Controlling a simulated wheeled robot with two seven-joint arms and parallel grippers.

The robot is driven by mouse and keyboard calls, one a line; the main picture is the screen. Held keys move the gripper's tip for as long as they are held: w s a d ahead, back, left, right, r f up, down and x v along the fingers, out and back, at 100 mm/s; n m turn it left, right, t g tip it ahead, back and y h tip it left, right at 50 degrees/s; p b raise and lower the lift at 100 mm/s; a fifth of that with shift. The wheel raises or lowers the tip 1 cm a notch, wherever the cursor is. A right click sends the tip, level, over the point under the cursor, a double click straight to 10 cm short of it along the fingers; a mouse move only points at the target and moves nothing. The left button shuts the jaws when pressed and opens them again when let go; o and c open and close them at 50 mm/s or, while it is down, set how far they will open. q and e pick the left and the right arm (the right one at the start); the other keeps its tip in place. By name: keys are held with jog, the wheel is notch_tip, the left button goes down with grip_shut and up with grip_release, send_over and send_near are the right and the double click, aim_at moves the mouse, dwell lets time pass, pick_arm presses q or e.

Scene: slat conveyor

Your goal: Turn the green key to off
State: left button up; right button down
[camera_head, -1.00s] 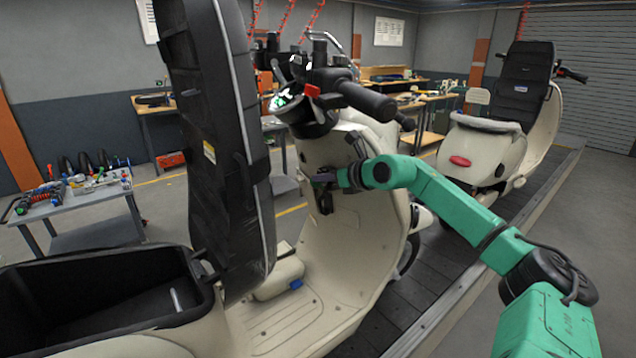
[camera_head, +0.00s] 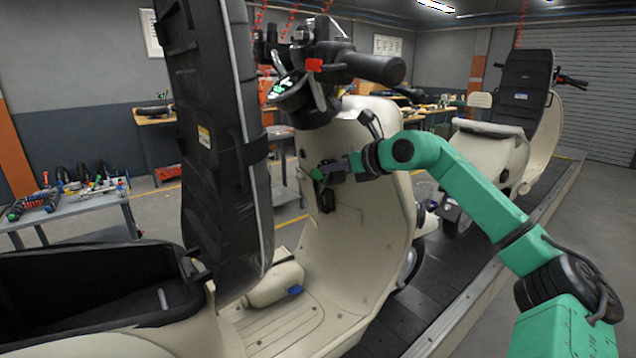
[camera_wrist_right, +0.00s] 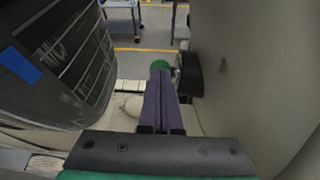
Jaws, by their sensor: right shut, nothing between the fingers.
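The green key (camera_head: 317,174) sits at the black lock on the inner face of the cream scooter's front shield (camera_head: 345,225). It also shows in the right wrist view (camera_wrist_right: 160,65), just beyond the fingertips. My right gripper (camera_head: 328,171) is shut and empty, with its purple fingers pressed together. In the right wrist view its fingertips (camera_wrist_right: 160,78) overlap the near edge of the key; I cannot tell whether they touch it. The lock (camera_wrist_right: 189,74) is to the right of the key there. My left gripper is not in view.
The raised black seat (camera_head: 215,150) stands upright left of the key. The handlebar (camera_head: 370,67) is above my right arm. A second scooter (camera_head: 490,150) stands behind on the slat conveyor (camera_head: 465,255). A grey tool cart (camera_head: 80,225) is at the left.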

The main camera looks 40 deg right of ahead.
jog(key=b+v, duration=0.4)
jog(key=v, duration=0.1)
jog(key=shift+d+r, duration=0.1)
jog(key=shift+r, duration=0.1)
dwell(0.6)
